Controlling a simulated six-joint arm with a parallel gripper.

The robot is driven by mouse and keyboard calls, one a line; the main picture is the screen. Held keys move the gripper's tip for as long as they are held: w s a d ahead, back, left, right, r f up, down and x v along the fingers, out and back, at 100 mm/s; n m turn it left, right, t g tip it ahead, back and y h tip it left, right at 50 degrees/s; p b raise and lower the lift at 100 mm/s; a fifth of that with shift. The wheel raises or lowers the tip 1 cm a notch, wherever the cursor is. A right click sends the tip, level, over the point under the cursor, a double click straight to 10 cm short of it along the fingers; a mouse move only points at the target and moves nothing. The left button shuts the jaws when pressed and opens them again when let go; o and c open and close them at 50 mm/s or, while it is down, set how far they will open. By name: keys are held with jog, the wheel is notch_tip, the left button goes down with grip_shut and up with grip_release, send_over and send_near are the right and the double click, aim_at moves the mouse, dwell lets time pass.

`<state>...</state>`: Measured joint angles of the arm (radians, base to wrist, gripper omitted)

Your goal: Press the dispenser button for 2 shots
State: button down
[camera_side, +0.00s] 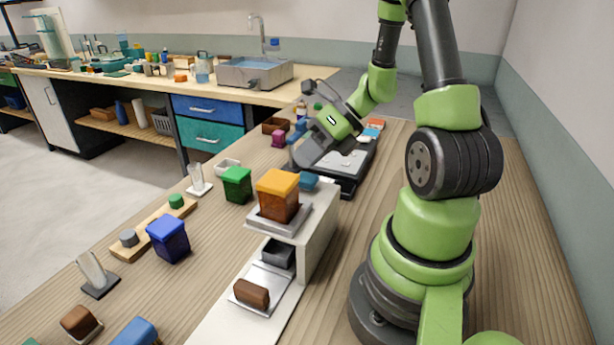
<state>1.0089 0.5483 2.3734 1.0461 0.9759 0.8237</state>
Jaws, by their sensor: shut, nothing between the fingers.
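What looks like the dispenser is a pale block (319,230) at the centre, with an amber container (278,205) under an orange lid (278,182) on its grey top plate. A dark cup-like part (278,254) sits under the overhang, and a brown cylinder (252,294) lies on a metal tray (272,279) in front. A small blue piece (308,181) shows behind the container; I cannot tell whether it is the button. My gripper (302,157) is shut and empty, behind and above the dispenser, apart from it, over a dark flat device.
The dark device (347,188) stands behind the dispenser. Left are a green box (237,185), a blue box (168,239), a wooden strip (150,232) with knobs, and small clear-topped stands (198,182). Bare table lies between the blue box and the tray.

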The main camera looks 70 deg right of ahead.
aim_at(308, 175)
jog(key=shift+f, duration=0.15)
dwell(0.3)
jog(key=shift+f, duration=0.3)
jog(key=shift+f, duration=0.7)
dwell(0.7)
jog(key=shift+r, duration=1.15)
jog(key=shift+r, duration=2.5)
jog(key=shift+r, duration=0.1)
dwell(0.4)
